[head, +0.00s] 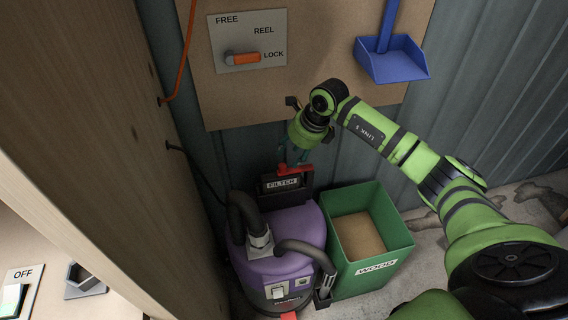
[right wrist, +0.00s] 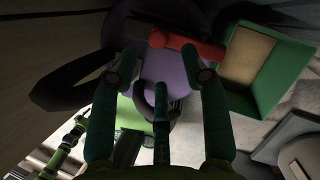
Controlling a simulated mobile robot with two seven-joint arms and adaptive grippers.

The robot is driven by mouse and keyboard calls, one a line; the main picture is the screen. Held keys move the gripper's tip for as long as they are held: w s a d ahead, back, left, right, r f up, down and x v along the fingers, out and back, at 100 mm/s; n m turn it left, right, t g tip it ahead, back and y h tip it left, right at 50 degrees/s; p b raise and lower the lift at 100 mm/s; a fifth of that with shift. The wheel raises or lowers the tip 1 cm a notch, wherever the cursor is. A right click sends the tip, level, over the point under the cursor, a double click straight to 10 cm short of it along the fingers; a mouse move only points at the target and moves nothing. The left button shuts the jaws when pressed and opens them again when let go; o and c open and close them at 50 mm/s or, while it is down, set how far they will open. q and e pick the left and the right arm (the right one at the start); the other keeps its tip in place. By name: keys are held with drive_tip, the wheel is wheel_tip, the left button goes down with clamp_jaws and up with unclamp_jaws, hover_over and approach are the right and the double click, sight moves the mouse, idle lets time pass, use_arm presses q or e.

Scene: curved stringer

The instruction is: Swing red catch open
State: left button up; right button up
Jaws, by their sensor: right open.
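The red catch (head: 295,169) is a short red lever on top of the black filter housing (head: 284,186) of the purple vacuum. It also shows in the right wrist view (right wrist: 188,46), running from between the fingertips to the right, past the right-hand finger. My right gripper (head: 292,155) points down just above the catch, with its dark teal fingers spread and nothing held. In the right wrist view, the open fingertips (right wrist: 160,58) lie to either side of the catch's left end. I cannot tell whether a finger touches it. My left gripper is not seen in the head view.
The purple vacuum (head: 288,222) has thick dark hoses beside the housing. A green wood bin (head: 372,270) stands to its right. A wooden panel (head: 90,130) closes off the left side. A board with a reel switch (head: 248,40) and a blue dustpan (head: 392,60) is behind.

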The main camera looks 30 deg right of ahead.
sight(283, 165)
drive_tip(key=x, duration=0.6)
drive_tip(key=shift+w+a+f, duration=0.1)
drive_tip(key=shift+a+f, duration=0.1)
drive_tip(key=shift+r, duration=0.1)
clamp_jaws()
